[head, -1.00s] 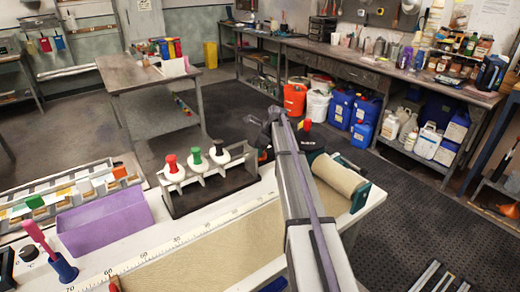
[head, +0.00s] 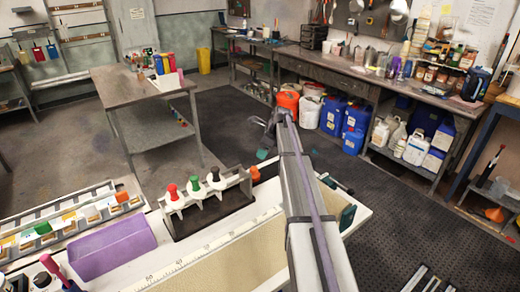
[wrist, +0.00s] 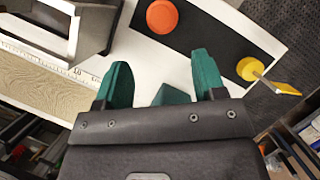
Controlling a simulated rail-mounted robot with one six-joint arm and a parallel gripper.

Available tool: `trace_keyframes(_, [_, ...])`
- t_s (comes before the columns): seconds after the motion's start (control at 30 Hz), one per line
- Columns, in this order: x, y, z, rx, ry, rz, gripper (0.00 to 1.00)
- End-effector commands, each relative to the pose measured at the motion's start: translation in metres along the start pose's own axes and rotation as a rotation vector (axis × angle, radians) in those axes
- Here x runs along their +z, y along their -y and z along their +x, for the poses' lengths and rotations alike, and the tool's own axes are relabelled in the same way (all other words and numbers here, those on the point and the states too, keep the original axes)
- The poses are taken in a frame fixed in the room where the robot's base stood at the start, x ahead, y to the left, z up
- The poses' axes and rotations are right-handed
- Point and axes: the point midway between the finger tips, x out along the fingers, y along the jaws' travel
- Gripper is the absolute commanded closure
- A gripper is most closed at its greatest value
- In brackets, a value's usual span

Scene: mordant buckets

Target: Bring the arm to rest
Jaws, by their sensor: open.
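My gripper (wrist: 162,78) shows in the wrist view with two green fingers apart and nothing held between them. A smaller green piece shows low between the fingers; I cannot tell what it belongs to. The gripper hangs over the white bench top (wrist: 185,70), near a black mat (wrist: 205,35). An orange disc (wrist: 162,16) and a yellow round thing with a stem (wrist: 250,69) lie on the mat, apart from the fingers.
A rack of colour-handled stamps (head: 215,208) stands left of my arm in the head view. A purple tray (head: 112,247) and a compartment tray (head: 70,222) are farther left. A steel table (head: 150,95) and buckets (head: 288,103) stand beyond. The dark floor between is clear.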

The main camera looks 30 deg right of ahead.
Motion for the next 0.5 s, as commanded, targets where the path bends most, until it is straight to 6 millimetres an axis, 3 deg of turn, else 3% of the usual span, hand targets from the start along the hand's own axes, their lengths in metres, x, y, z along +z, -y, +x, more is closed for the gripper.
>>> trace_keyframes(0.37, [-0.0008, 0.0001, 0.0014, 0.0, 0.0, 0.0, 0.36])
trace_keyframes(0.5, [-0.0016, -0.0006, 0.0013, 0.004, -0.004, -0.149, 0.36])
